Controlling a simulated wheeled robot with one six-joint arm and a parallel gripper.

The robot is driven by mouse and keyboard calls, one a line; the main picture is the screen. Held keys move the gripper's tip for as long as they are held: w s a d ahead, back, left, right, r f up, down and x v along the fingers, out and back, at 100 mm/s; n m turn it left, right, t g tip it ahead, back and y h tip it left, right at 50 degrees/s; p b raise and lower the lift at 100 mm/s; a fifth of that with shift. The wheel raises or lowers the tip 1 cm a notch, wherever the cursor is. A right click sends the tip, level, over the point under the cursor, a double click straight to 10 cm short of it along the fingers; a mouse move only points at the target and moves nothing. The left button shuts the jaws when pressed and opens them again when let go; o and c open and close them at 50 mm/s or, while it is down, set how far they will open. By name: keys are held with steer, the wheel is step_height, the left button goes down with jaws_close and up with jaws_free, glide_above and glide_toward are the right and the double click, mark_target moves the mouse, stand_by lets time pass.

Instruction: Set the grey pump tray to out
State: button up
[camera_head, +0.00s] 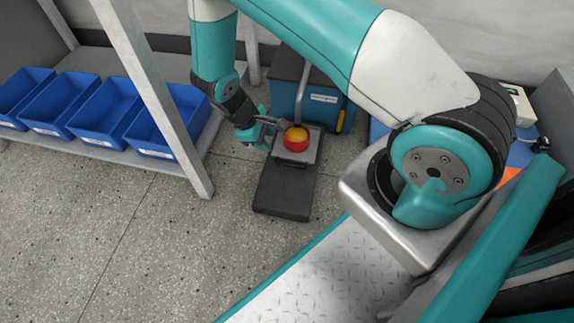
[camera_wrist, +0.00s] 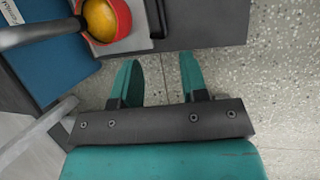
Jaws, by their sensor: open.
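The grey pump tray (camera_head: 315,142) sits at the back end of a dark flat slab (camera_head: 283,192) on the floor, close to the blue box. It carries a red and yellow round part (camera_head: 296,139) and has a dark handle at its front edge. In the wrist view the tray (camera_wrist: 138,38), the red and yellow part (camera_wrist: 106,18) and the dark handle (camera_wrist: 156,18) show at the top. My gripper (camera_head: 266,135) is left of the tray, open and empty. In the wrist view my gripper's fingers (camera_wrist: 162,76) are apart, with floor between them, and do not touch the tray.
A blue box (camera_head: 325,105) with a label and a metal pipe (camera_head: 303,92) stands behind the tray. A shelf with several blue bins (camera_head: 105,110) and an upright post (camera_head: 160,100) stands at left. Speckled floor (camera_head: 150,240) in front of the slab is clear.

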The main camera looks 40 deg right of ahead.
mark_target(287, 164)
steer(key=b+x, duration=0.7)
steer(key=x, duration=0.7)
steer(key=shift+f, duration=0.1)
steer(key=shift+c, duration=0.2)
jaws_close()
